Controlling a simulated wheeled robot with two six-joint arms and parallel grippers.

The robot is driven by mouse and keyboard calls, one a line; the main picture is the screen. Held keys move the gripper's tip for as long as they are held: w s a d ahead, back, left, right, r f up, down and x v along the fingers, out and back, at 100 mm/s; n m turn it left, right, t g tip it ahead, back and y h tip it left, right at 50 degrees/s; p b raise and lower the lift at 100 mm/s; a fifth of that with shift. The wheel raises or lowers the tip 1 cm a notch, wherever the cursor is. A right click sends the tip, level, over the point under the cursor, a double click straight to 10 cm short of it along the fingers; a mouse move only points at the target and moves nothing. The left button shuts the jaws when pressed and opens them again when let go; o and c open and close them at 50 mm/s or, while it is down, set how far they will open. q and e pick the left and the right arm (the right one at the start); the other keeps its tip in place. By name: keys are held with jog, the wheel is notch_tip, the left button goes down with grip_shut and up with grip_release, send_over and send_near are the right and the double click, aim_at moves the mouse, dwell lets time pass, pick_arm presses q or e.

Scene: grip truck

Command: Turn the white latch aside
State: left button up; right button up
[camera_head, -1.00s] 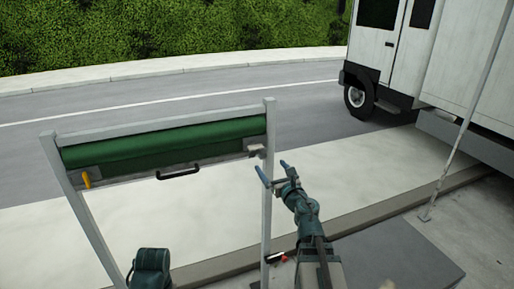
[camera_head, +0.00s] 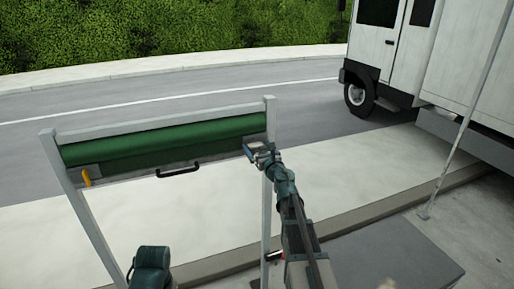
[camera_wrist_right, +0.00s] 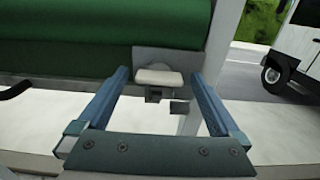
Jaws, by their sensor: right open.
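The white latch (camera_wrist_right: 158,77) sits on a grey plate at the right end of the green roller (camera_head: 165,140). In the right wrist view it lies between the two blue fingers of my right gripper (camera_wrist_right: 160,80), with clear space on either side. My right gripper (camera_head: 260,152) is open, with its fingers reaching to the roller's right end beside the post. In the head view the gripper mostly hides the latch. My left gripper is not in view; only a part of my left arm shows at the bottom.
A grey frame post (camera_head: 268,190) stands right by the right gripper. A black handle (camera_head: 178,171) is on the bar's middle, and a yellow latch (camera_head: 86,177) is at its left end. A white truck (camera_head: 400,60) stands at the right, beyond the frame.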

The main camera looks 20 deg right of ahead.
jog(key=shift+w, duration=0.35)
jog(key=shift+c, duration=0.2)
jog(key=c, duration=1.3)
jog(key=shift+o, duration=0.2)
